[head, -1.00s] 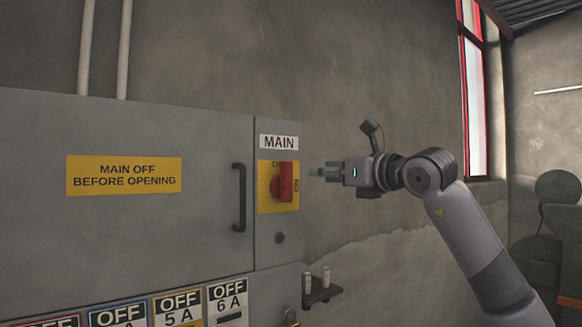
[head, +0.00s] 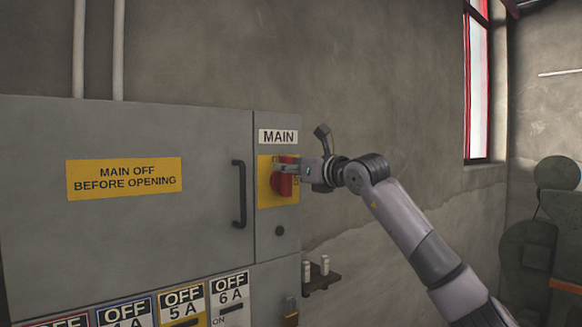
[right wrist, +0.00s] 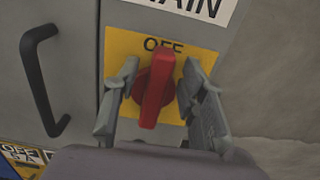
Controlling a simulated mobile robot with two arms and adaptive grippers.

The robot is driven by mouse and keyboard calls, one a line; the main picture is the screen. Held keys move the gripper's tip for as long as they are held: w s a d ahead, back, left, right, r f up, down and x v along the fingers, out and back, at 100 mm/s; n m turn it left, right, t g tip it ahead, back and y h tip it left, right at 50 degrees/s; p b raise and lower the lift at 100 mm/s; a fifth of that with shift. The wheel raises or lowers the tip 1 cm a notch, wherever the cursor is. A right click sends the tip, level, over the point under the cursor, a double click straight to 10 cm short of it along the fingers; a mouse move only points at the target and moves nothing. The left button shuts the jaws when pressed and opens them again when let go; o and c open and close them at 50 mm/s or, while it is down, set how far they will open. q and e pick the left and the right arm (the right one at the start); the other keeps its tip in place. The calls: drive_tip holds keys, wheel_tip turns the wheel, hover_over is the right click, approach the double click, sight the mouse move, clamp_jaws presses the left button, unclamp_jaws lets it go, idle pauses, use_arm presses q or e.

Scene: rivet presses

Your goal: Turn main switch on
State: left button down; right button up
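The main switch is a red rotary handle (head: 281,184) on a yellow plate (head: 265,199) under a MAIN label (head: 278,136). In the right wrist view the red handle (right wrist: 153,92) points up toward the word OFF on the yellow plate (right wrist: 125,43). My right gripper (head: 284,168) is at the switch in the head view. In the right wrist view my right gripper (right wrist: 156,92) is open, with one finger on each side of the handle and a gap visible beside it. My left gripper is not in view.
The grey cabinet (head: 60,240) has a black door handle (head: 239,195) left of the switch and a yellow warning sign (head: 124,178). Several OFF-labelled breaker switches (head: 184,300) sit below. A small shelf (head: 322,281) juts out at lower right.

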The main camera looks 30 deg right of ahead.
clamp_jaws()
idle(0.6)
drive_tip(key=shift+w+d+f+m+b, duration=0.1)
drive_tip(key=shift+d+f+m+b, duration=0.75)
drive_tip(key=shift+m, duration=2.1)
drive_tip(key=shift+d+f+m+b, duration=0.4)
drive_tip(key=shift+m+b, duration=0.95)
drive_tip(key=shift+m, duration=1.65)
drive_tip(key=shift+w+d+f+m+b, duration=0.1)
drive_tip(key=shift+d+f+m+b, duration=0.75)
drive_tip(key=shift+m, duration=2.1)
drive_tip(key=shift+a+r, duration=0.25)
drive_tip(key=shift+o, duration=0.2)
unclamp_jaws()
drive_tip(key=shift+s, duration=0.1)
